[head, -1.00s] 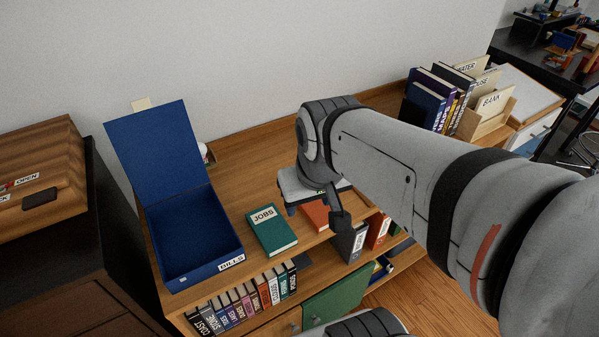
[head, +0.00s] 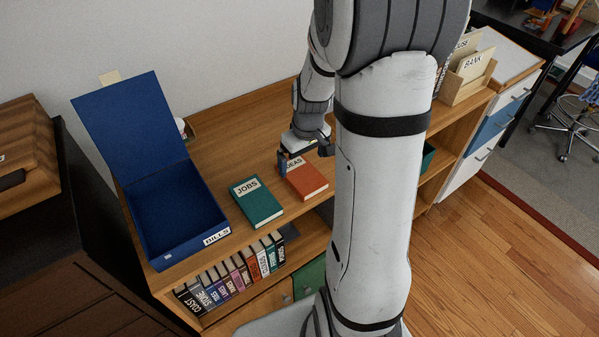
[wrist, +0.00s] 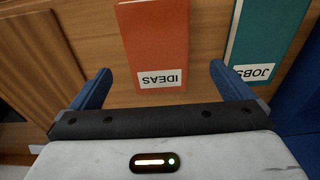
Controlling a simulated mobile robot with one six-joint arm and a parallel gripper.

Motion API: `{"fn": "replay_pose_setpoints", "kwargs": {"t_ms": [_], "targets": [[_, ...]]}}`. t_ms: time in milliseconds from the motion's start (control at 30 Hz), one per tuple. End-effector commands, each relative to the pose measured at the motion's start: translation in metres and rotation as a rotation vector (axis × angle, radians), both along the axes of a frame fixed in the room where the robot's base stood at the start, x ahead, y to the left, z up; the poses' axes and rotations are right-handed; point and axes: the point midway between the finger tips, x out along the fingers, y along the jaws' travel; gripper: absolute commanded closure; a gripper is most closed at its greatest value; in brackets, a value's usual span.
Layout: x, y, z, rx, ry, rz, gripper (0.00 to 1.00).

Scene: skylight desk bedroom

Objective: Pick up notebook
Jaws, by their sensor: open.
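Two notebooks lie flat on the wooden cabinet top. The green notebook labelled JOBS (head: 257,203) is beside the blue box; the orange notebook labelled IDEAS (head: 306,181) is to its right. In the wrist view, the orange notebook (wrist: 155,42) lies ahead between my fingers, with its labelled end nearest, and the green notebook (wrist: 268,40) is to the right. My gripper (head: 302,154) is open and empty, at the labelled end of the orange notebook. Its two blue fingers also show in the wrist view (wrist: 160,88). My arm hides part of the cabinet top.
An open blue box labelled BILLS (head: 217,237) stands at the left. Several books (head: 233,276) fill the shelf below. A wooden file holder (head: 468,82) is at the back right. Bare cabinet top (head: 232,140) lies behind the notebooks.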

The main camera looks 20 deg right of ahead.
Motion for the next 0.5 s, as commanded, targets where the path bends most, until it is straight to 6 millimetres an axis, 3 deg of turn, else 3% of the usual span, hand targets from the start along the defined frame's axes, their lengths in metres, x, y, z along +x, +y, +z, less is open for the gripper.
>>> {"fn": "replay_pose_setpoints", "kwargs": {"t_ms": [500], "targets": [[0.008, -0.002, -0.053, 0.001, 0.003, -0.001, 0.0]]}}
